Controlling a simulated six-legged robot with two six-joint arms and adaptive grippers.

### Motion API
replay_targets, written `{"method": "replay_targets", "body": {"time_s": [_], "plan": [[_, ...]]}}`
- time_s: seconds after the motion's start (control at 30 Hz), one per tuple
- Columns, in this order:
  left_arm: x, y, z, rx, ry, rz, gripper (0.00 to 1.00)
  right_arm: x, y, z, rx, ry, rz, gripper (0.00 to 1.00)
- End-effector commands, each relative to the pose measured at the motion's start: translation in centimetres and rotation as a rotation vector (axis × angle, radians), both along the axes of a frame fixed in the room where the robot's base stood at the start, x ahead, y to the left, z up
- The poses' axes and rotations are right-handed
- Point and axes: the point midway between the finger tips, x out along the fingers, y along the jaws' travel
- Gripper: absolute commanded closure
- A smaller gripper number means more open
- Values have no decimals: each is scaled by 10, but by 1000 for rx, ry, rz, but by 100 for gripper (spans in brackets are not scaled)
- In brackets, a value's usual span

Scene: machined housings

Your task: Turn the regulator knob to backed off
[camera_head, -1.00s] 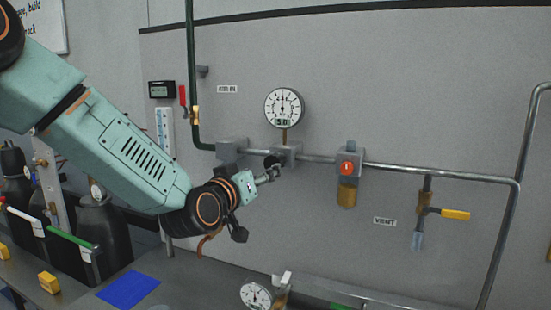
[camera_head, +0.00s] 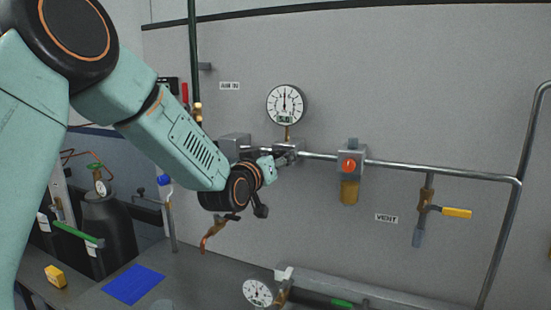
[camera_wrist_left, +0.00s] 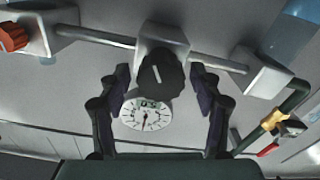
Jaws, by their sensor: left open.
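The black regulator knob (camera_wrist_left: 160,76), with a pale line across its face, sits on a grey regulator block (camera_wrist_left: 160,36) on the pipe in the left wrist view. My left gripper (camera_wrist_left: 160,84) is open, with a finger on each side of the knob and gaps showing at both sides. Contact is not visible. In the head view the left gripper (camera_head: 276,159) is in front of the regulator block (camera_head: 289,147) and hides the knob. The round white gauge (camera_head: 286,104) stands above the block, its needle pointing near the top. My right gripper is not in view.
A grey block with a red-orange button (camera_head: 348,166) and amber bowl is on the pipe to the right. Farther right is a yellow-handled vent valve (camera_head: 455,213). A second gauge (camera_head: 257,292) lies low in front. The wall between is clear.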

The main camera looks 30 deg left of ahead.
Motion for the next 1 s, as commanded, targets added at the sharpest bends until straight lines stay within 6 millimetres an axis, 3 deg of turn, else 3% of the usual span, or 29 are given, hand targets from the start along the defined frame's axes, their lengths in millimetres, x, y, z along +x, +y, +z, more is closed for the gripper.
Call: {"method": "replay_targets", "body": {"time_s": [0.13, 0.77, 1.0], "plan": [[1, 0, 0, 0, 0, 0, 36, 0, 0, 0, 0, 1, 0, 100], [0, 1, 0, -1, -1, 1, 90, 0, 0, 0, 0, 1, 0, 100], [0, 1, 1, -13, -2, 1, 91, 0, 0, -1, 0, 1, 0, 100]]}}
